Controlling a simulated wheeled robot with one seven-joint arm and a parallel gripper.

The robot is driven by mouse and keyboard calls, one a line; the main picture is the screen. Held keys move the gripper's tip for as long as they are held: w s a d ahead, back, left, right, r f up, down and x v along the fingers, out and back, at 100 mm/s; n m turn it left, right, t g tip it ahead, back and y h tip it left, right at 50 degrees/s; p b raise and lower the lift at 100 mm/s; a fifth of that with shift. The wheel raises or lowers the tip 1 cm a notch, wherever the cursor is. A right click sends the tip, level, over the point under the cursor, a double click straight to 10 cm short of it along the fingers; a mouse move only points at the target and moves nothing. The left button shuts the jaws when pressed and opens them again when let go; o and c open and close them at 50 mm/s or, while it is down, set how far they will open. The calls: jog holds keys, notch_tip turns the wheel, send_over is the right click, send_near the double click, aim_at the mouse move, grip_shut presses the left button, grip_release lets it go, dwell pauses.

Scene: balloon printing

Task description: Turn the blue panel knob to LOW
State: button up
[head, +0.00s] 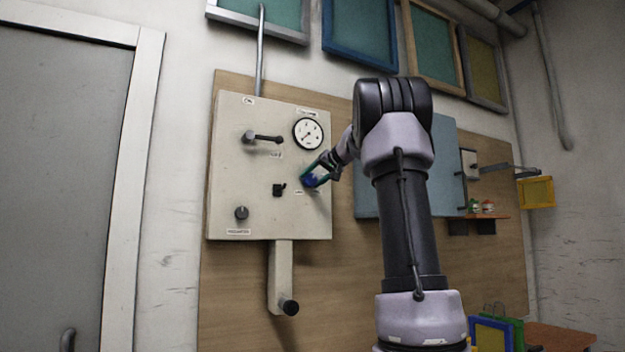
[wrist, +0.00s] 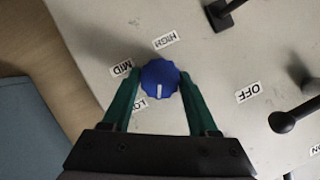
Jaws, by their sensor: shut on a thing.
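The blue knob (wrist: 160,72) sits on the pale panel, between the two green fingers of my gripper (wrist: 160,78). The fingers are shut on its sides. Its white pointer mark (wrist: 159,90) points down in the wrist view, to the right of the LOW label (wrist: 140,103), which is partly hidden by the left finger. The MID label (wrist: 122,68) is left of the knob and the HIGH label (wrist: 165,41) is above it. In the head view my gripper (head: 311,178) reaches the panel's right part, and the knob is mostly hidden there.
The pale panel (head: 228,150) also carries a round gauge (head: 308,133), a lever (head: 262,138), a small dark switch (head: 279,189) and a lower dark knob (head: 241,213). In the wrist view an OFF label (wrist: 247,92) lies to the right, near a dark-handled control (wrist: 284,121).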

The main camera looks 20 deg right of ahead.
jog(key=m+y, duration=0.1)
jog(key=m, duration=0.1)
jog(key=m+y, duration=0.1)
jog(key=m, duration=0.1)
jog(key=shift+d+f+t, duration=0.15)
jog(key=shift+t, duration=0.25)
jog(key=shift+y, duration=0.3)
jog(key=o, duration=1.3)
jog(key=shift+o, duration=0.2)
jog(key=shift+s, duration=0.1)
jog(key=v, duration=1)
jog(key=shift+s, duration=0.3)
jog(key=shift+d, duration=0.1)
